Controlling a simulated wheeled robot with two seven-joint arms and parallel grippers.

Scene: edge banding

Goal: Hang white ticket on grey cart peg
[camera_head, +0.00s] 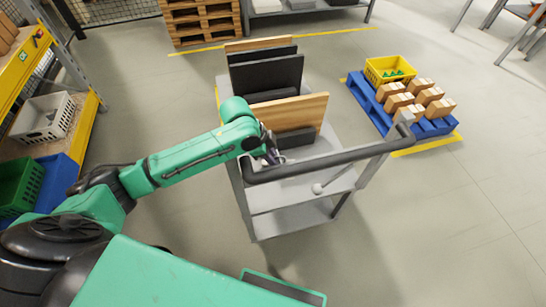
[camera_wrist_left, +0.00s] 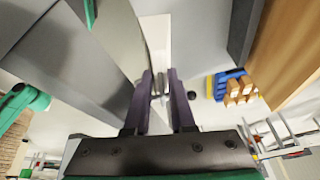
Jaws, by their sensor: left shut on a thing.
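My left gripper (camera_head: 270,157) is over the near left corner of the grey cart (camera_head: 290,197), beside its dark handle bar. In the left wrist view its two purple-grey fingers (camera_wrist_left: 160,78) are close together, with a narrow pale piece between them. A white strip, apparently the white ticket (camera_wrist_left: 156,38), extends beyond the fingertips; in the head view it cannot be made out. A pale rod with a round end, perhaps the peg (camera_head: 317,188), juts out below the handle at the cart's near side, right of the gripper and apart from it. My right gripper is not in view.
Dark and wooden panels (camera_head: 290,113) stand upright on the cart beyond the gripper. The handle bar (camera_head: 330,160) runs across the cart's near side. A blue pallet (camera_head: 368,99) with cartons and a yellow crate (camera_head: 390,70) is at right. Shelving (camera_head: 85,130) stands at left.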

